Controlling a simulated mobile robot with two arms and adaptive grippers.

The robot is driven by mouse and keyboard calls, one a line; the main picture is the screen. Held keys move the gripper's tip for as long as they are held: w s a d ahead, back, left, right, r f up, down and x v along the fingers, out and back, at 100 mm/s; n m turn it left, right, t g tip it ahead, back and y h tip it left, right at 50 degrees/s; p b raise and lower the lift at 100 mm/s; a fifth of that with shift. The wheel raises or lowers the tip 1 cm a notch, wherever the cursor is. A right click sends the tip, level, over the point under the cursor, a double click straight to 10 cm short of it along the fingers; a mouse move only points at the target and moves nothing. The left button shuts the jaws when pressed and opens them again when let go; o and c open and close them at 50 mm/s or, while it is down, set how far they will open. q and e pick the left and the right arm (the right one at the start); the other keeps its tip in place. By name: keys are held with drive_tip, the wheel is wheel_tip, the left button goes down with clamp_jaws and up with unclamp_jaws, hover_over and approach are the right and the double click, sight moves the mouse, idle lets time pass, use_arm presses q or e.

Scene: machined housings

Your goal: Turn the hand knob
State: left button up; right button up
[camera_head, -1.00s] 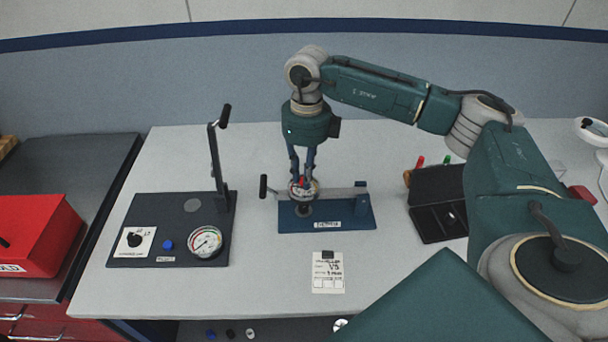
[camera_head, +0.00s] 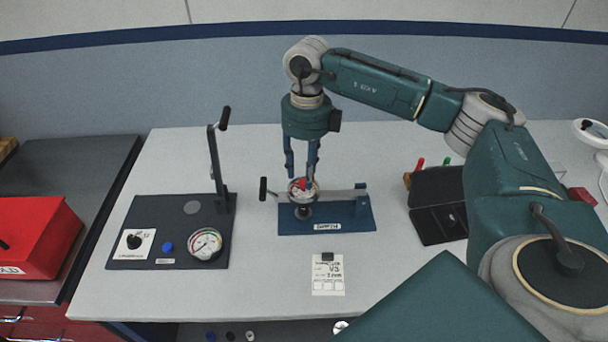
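A blue fixture (camera_head: 345,222) with a grey bar stands mid-table. A round part (camera_head: 303,190) with a red piece on top sits on it, and a black round piece (camera_head: 304,212) shows just below. My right gripper (camera_head: 301,176) points down above the round part, its two fingers apart with a gap between them. The fingertips are close to the part's top; contact cannot be told. A black knob (camera_head: 134,241) on a white plate and a small blue knob (camera_head: 167,247) are on the dark panel (camera_head: 185,215) at left. My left gripper is not in view.
A pressure gauge (camera_head: 206,244) and an upright lever (camera_head: 215,160) are on the panel. A paper card (camera_head: 328,275) lies in front of the fixture. A black open case (camera_head: 437,205) stands to the right, a red box (camera_head: 35,238) at far left.

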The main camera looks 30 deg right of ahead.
wheel_tip(320, 180, up, 10)
drive_tip(key=shift+d, duration=0.2)
drive_tip(key=shift+f, duration=0.1)
idle(0.5)
